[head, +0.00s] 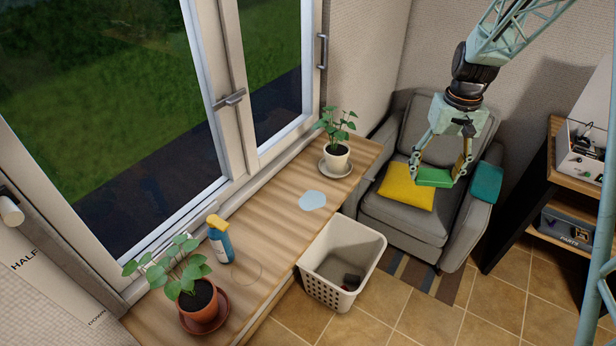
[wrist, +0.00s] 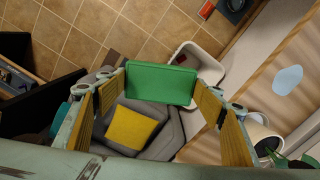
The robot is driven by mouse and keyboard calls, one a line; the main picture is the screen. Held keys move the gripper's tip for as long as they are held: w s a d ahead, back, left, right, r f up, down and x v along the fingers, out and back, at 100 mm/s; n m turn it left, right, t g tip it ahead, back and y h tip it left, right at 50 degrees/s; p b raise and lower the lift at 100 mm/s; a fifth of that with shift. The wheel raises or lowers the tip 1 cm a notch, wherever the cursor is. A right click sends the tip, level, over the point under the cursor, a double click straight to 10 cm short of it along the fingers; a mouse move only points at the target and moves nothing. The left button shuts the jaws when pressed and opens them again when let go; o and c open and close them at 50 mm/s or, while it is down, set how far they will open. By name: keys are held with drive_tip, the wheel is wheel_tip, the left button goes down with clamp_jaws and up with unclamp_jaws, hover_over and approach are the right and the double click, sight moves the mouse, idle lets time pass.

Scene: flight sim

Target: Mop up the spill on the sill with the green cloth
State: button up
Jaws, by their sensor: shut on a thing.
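My gripper (head: 441,172) is shut on the green cloth (head: 433,178), a folded flat block, and holds it in the air in front of the grey armchair. In the wrist view the green cloth (wrist: 161,84) sits between the two finger pads. The spill (head: 312,200) is a pale blue patch on the wooden sill (head: 275,215), between the far plant and the spray bottle. It also shows in the wrist view (wrist: 287,80) at the right. The cloth is apart from the sill, to its right in the head view.
A potted plant on a saucer (head: 335,155) stands beyond the spill. A blue spray bottle (head: 220,243) and another potted plant (head: 197,298) stand nearer. A white bin (head: 358,246) stands below the sill. The armchair (head: 424,225) holds a yellow cushion (head: 406,189) and a teal cloth (head: 486,183).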

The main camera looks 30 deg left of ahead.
drive_tip(key=s+a+f+n+p, duration=0.1)
drive_tip(key=s+a+n+p, duration=0.2)
drive_tip(key=s+a, duration=0.3)
drive_tip(key=s+a+f+n+p, duration=0.1)
drive_tip(key=s+a+n+p, duration=0.2)
drive_tip(key=a, duration=1.2)
drive_tip(key=s+a+f+n+p, duration=0.1)
drive_tip(key=s+a+n+p, duration=0.2)
drive_tip(key=s+a+n, duration=0.3)
drive_tip(key=s+a, duration=0.5)
drive_tip(key=shift+f+p, duration=0.25)
drive_tip(key=shift+p, duration=0.1)
drive_tip(key=shift+a, duration=0.1)
